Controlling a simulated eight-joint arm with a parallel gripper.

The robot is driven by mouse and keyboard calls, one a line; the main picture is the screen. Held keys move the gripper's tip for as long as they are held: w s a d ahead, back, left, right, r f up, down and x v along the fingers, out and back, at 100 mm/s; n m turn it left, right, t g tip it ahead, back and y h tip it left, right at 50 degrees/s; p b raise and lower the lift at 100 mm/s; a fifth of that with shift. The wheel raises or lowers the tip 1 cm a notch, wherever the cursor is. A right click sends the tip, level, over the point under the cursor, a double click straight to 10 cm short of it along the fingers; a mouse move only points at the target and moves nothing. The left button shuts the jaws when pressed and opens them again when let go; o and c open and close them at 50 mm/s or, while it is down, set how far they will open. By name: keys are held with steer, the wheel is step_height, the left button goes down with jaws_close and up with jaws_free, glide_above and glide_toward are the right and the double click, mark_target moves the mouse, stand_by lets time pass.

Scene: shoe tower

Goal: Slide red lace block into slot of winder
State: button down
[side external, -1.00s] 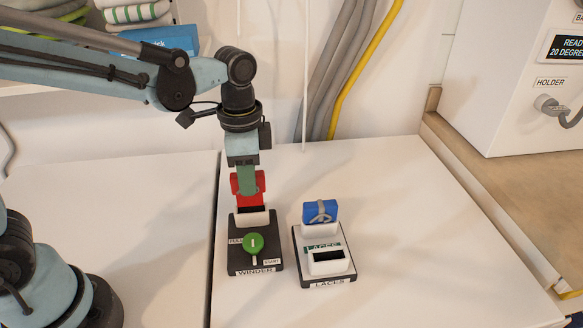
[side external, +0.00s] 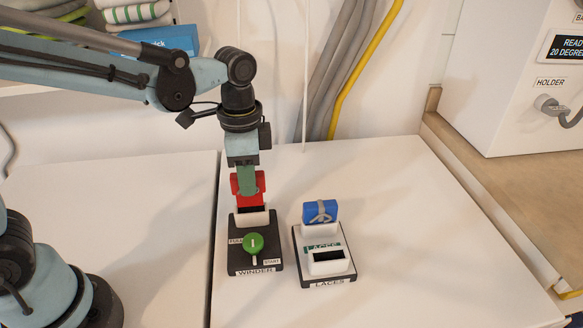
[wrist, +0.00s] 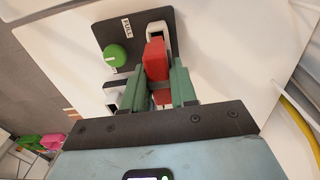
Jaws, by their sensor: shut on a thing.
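The red lace block (side external: 239,187) is upright between the green fingers of my gripper (side external: 247,180), which is shut on it. It also shows in the wrist view (wrist: 154,56). The winder (side external: 236,263) is a dark base with a white slot holder (side external: 253,219) at its back and a green knob (side external: 253,244) in front. The block is right above the white holder, close to its opening. I cannot tell whether its lower end is inside the slot. In the wrist view, the fingers (wrist: 162,88) flank the block over the winder's dark plate (wrist: 107,32).
The laces stand (side external: 327,284) is right of the winder. A blue block (side external: 319,211) sits in its rear holder, and its front white holder (side external: 327,262) appears empty. The white table is clear to the right. Grey and yellow cables (side external: 361,75) run down the back wall.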

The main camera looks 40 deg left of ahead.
steer(key=shift+f, duration=2.15)
steer(key=c, duration=0.8)
jaws_free()
step_height(320, 180, up, 12)
stand_by(0.4)
steer(key=s+a+f+n+t, duration=0.5)
steer(key=a+n+t, duration=0.2)
steer(key=a+n, duration=0.1)
steer(key=shift+s+n, duration=0.2)
steer(key=shift+n, duration=0.3)
